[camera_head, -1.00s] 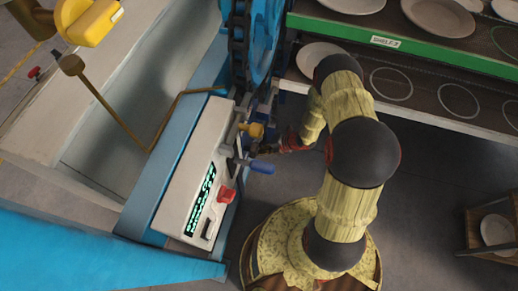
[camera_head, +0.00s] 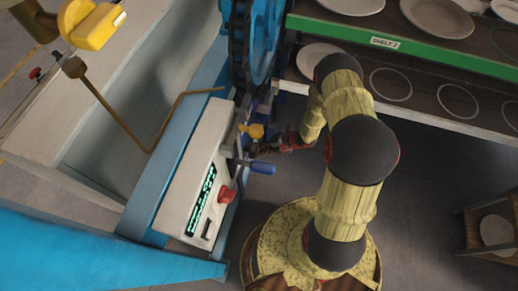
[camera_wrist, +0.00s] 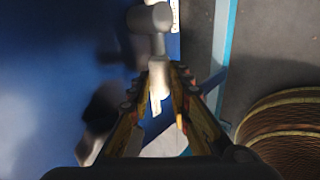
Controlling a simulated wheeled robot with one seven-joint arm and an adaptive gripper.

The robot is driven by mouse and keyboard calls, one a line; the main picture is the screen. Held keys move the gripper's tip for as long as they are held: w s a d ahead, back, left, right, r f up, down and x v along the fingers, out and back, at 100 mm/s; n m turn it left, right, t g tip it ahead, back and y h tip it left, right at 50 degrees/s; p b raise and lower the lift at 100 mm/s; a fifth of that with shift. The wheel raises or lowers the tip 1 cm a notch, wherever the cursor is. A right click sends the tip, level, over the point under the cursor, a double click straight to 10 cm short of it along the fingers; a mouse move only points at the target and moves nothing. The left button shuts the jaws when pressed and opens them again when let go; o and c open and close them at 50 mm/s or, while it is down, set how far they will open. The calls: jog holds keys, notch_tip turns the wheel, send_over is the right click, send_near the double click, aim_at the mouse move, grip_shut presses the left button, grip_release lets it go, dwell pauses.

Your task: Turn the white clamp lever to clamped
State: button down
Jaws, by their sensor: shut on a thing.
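In the head view my gripper (camera_head: 268,147) reaches in from the right to the side of the white machine housing, beside the yellow knob and the blue handle. The white lever cannot be made out clearly there, and its clamped mark is not readable.
A yellow knob (camera_head: 256,131), a blue handle (camera_head: 262,168) and a red knob (camera_head: 227,195) sit close together on the white housing (camera_head: 187,178). A shelf with a green edge (camera_head: 420,51) holding plates stands at the upper right.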

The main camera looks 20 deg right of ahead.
aim_at(261, 139)
jog(key=shift+w+d+r+m+g+y+p, duration=0.35)
jog(key=shift+w+r+m+g+y, duration=0.1)
jog(key=shift+r+m+g+y, duration=0.3)
jog(key=shift+w+d+r+m+g+y+p, duration=0.3)
jog(key=shift+w+r+m+g+y, duration=0.15)
jog(key=shift+r+g+y, duration=0.35)
jog(key=shift+w+d+r+m+g+y+p, duration=0.25)
jog(key=shift+w+d+r+m+g+y, duration=0.25)
jog(key=shift+m+g+y, duration=0.3)
jog(key=shift+a+r, duration=0.15)
jog(key=c, duration=1.6)
grip_release()
jog(key=shift+c, duration=0.2)
jog(key=shift+r, duration=0.1)
notch_tip(261, 139, up, 10)
